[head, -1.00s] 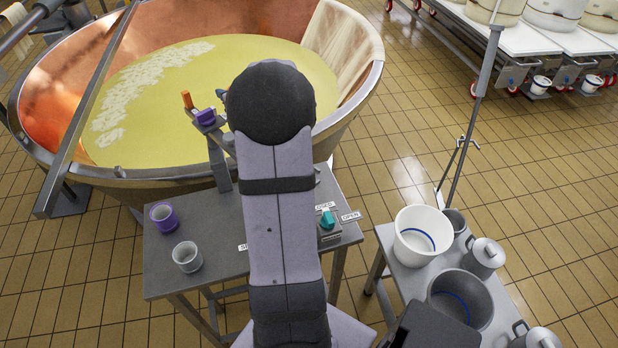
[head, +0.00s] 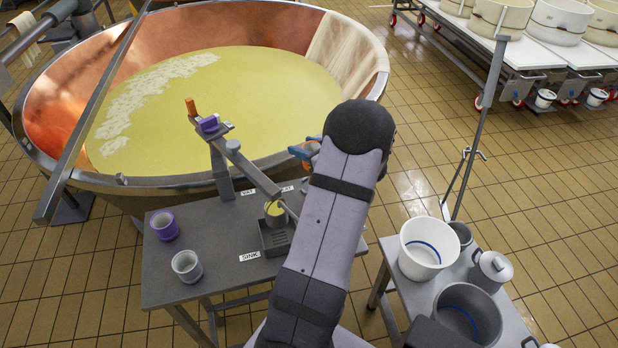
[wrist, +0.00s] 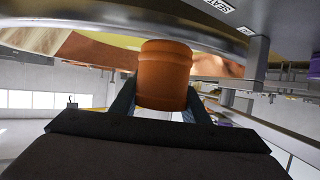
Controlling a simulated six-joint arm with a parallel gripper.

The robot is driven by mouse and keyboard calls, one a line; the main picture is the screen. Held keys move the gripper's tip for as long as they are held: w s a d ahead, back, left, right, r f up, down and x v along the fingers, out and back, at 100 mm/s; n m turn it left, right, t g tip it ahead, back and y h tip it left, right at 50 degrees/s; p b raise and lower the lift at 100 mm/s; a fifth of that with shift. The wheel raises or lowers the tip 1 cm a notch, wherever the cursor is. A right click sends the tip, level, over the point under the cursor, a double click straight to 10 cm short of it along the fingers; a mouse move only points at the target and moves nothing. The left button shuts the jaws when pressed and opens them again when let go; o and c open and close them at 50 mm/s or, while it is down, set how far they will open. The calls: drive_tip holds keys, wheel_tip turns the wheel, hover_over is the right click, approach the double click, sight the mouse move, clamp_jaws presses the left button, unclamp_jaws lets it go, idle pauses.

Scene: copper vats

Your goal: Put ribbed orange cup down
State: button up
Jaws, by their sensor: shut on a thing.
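The ribbed orange cup (wrist: 165,72) fills the middle of the wrist view, between the two dark fingers of my gripper (wrist: 161,100), which is shut on it. In the head view my gripper (head: 304,150) shows by its blue fingers at the far right of the small grey table (head: 215,222), near the vat's rim. Only a bit of orange shows there, and my arm hides the rest. The cup appears to be held up, clear of the table. I cannot tell its exact height or whether it holds anything.
A yellow-filled cup (head: 274,209) stands by a dark drain tray (head: 273,238). A purple cup (head: 165,225) and a grey cup (head: 187,265) stand at the table's left. A post carries purple (head: 208,123) and orange (head: 191,106) parts. The copper vat (head: 285,40) is behind.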

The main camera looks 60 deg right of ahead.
sight(305, 178)
drive_tip(key=shift+f+p, duration=0.4)
drive_tip(key=shift+f, duration=4)
drive_tip(key=shift+f, duration=0.1)
drive_tip(key=o, duration=1.1)
drive_tip(key=shift+c, duration=0.2)
drive_tip(key=shift+r, duration=0.2)
drive_tip(key=b+v, duration=0.1)
drive_tip(key=v, duration=1.1)
drive_tip(key=shift+w, duration=0.1)
